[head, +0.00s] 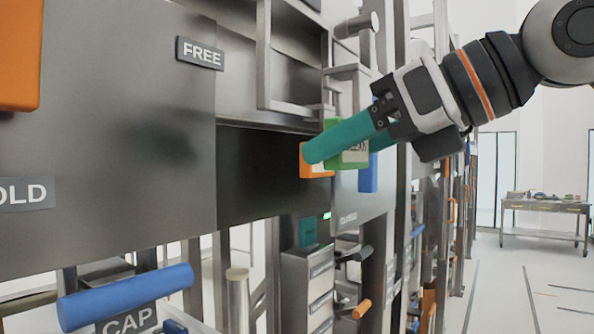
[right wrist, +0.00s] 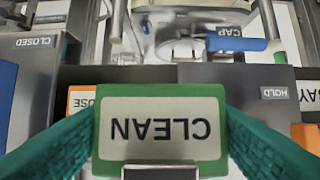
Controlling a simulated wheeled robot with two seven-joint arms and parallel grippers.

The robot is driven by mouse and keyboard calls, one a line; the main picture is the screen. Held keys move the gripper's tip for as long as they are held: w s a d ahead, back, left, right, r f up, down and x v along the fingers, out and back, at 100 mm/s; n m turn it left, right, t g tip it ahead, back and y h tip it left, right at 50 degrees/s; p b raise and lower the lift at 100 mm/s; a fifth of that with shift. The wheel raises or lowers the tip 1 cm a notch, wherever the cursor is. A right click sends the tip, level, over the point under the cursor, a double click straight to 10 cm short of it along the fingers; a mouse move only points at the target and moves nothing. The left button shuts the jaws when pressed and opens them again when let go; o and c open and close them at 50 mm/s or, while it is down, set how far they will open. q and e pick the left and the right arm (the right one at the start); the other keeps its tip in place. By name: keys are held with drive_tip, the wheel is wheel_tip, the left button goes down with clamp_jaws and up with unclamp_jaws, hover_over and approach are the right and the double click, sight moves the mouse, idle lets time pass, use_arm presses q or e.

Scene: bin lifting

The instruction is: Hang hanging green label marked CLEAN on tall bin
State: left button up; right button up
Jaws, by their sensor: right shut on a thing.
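The green label (head: 347,158) is held by my right gripper (head: 338,139), in front of the metal rack. In the right wrist view, the label (right wrist: 160,129) has a green frame and a pale face reading CLEAN, upside down in the picture. It sits between the teal fingers, its face fully visible. In the head view the near finger hides part of it. It is clear of any bin there. I cannot tell for sure which thing is the tall bin. My left gripper is in neither view.
An orange tag (head: 316,162) and a blue tag (head: 368,172) are close to the held label. A dark panel (head: 262,177) stands behind. A CAP sign (head: 126,321) hangs under a blue bar (head: 125,296) at lower left. A table (head: 545,206) stands far right, with open floor before it.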

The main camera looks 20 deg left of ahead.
drive_tip(key=s+d+b, duration=0.1)
drive_tip(key=s+d, duration=0.2)
drive_tip(key=d, duration=0.5)
drive_tip(key=shift+d+r+b, duration=0.25)
drive_tip(key=shift+r+b, duration=0.05)
drive_tip(key=shift+r, duration=0.05)
drive_tip(key=s+d, duration=0.2)
drive_tip(key=d, duration=0.4)
drive_tip(key=shift+s+d+b, duration=0.25)
drive_tip(key=shift+d+b, duration=0.1)
